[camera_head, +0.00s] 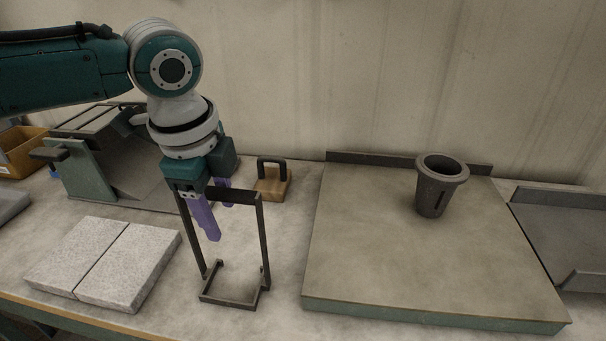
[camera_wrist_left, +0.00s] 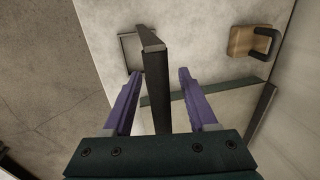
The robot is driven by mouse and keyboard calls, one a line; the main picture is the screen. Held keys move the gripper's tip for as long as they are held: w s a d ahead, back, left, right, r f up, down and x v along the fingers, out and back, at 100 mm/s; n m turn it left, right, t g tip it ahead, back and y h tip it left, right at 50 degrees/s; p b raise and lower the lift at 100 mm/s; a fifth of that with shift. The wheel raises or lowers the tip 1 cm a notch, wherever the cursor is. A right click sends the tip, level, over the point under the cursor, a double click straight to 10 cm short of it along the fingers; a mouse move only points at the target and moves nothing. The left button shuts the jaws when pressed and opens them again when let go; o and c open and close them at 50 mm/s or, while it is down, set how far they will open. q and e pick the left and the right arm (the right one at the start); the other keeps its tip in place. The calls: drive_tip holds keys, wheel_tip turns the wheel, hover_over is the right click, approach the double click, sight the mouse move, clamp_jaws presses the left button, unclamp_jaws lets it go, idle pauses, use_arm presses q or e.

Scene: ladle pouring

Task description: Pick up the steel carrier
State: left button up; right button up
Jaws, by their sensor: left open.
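The steel carrier (camera_head: 265,247) is a dark, tall open frame with a top bar and a small square base, standing upright on the bench. My left gripper (camera_head: 218,214) is at the carrier's top bar, pointing down, with its purple fingers open. In the left wrist view the carrier's top bar (camera_wrist_left: 156,90) runs between the two spread fingers (camera_wrist_left: 156,82), with gaps visible on both sides. My right gripper is in neither view.
A large raised board (camera_head: 400,260) with a dark crucible-like cup (camera_head: 437,190) stands on the right. Two pale slabs (camera_head: 125,262) lie at left. A wooden block with a dark handle (camera_head: 272,183) sits behind the carrier. A green-sided metal box (camera_head: 85,170) stands behind left.

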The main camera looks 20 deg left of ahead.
use_arm(q)
drive_tip(key=shift+f, duration=0.2)
idle(0.3)
drive_tip(key=shift+c, duration=0.2)
clamp_jaws()
idle(1.1)
